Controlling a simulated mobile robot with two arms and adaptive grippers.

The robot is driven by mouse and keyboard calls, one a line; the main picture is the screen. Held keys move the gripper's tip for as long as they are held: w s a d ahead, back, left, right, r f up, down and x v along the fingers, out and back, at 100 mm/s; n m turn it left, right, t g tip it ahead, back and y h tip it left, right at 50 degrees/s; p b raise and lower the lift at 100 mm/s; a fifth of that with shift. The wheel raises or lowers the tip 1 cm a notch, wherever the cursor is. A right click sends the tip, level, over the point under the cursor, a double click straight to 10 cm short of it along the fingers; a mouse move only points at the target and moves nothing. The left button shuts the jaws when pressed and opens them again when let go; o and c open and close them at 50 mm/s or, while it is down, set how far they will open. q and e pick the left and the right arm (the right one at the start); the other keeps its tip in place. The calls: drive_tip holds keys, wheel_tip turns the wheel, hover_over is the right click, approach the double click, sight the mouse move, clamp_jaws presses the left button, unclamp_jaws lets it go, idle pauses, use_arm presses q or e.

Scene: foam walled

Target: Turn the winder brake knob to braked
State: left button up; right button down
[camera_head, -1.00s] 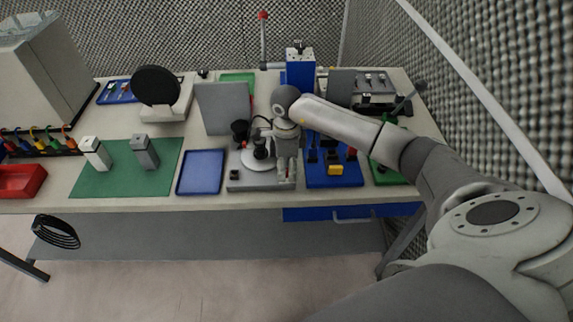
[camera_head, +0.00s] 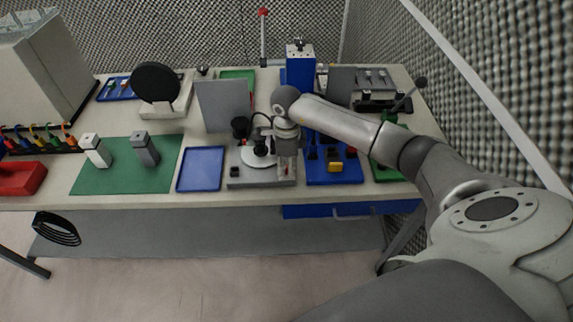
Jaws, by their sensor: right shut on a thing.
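The winder is a grey base (camera_head: 247,182) with a white disc (camera_head: 251,156) and black spools (camera_head: 261,149), near the table's front edge in the head view. My right gripper (camera_head: 286,172) points down over the right end of this base. Its fingers are shut on a small part there, which I take to be the brake knob. The fingers hide most of that part, and a small reddish spot shows between them. The knob's angle cannot be read. My left gripper is not in view.
A blue tray (camera_head: 201,169) lies left of the winder, and a blue tool board (camera_head: 333,176) with black, red and yellow parts lies close on its right. A grey upright panel (camera_head: 222,107) stands behind. The green mat (camera_head: 120,178) holds two small posts.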

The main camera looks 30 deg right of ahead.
drive_tip(key=m+b, duration=0.2)
drive_tip(key=m, duration=0.1)
drive_tip(key=shift+f+m, duration=0.1)
drive_tip(key=shift+m, duration=0.3)
drive_tip(key=m+b, duration=0.1)
drive_tip(key=m, duration=0.3)
drive_tip(key=shift+m, duration=0.3)
drive_tip(key=m+b, duration=0.1)
drive_tip(key=m, duration=0.3)
drive_tip(key=m+b, duration=0.1)
drive_tip(key=m, duration=0.4)
drive_tip(key=shift+m, duration=0.3)
drive_tip(key=c, duration=1.3)
unclamp_jaws()
drive_tip(key=shift+o, duration=0.2)
